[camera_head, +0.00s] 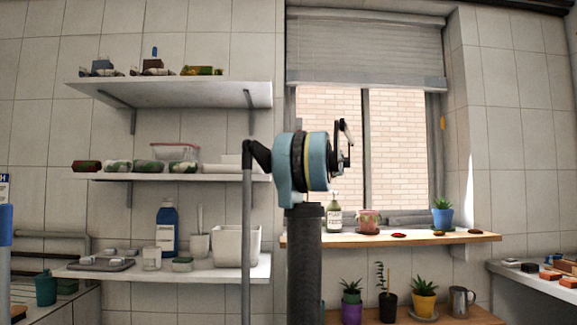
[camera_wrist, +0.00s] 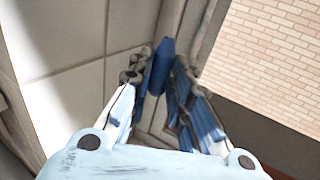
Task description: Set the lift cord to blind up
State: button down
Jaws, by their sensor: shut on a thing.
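The blind (camera_head: 365,52) is gathered in the upper part of the window, its bottom bar well above the sill, with the panes below it uncovered. My gripper (camera_head: 344,138) is in front of the window in the head view, mostly hidden by my own wrist. In the wrist view my gripper (camera_wrist: 166,72) has its blue-padded fingers drawn together beside the window frame. It is shut on the lift cord, whose thin line I cannot clearly make out between the fingers. A small orange piece (camera_head: 442,123) shows at the right window edge.
The wooden sill (camera_head: 390,240) holds a bottle (camera_head: 334,215), a pink pot (camera_head: 368,222) and a blue plant pot (camera_head: 442,216). Wall shelves (camera_head: 170,95) with goods stand to the left. A brick wall (camera_wrist: 265,70) shows through the glass.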

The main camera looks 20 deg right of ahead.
jog(key=shift+f, duration=0.2)
jog(key=c, duration=1.5)
grip_release()
jog(key=shift+o, duration=0.2)
jog(key=v, duration=1.2)
jog(key=shift+f, duration=0.1)
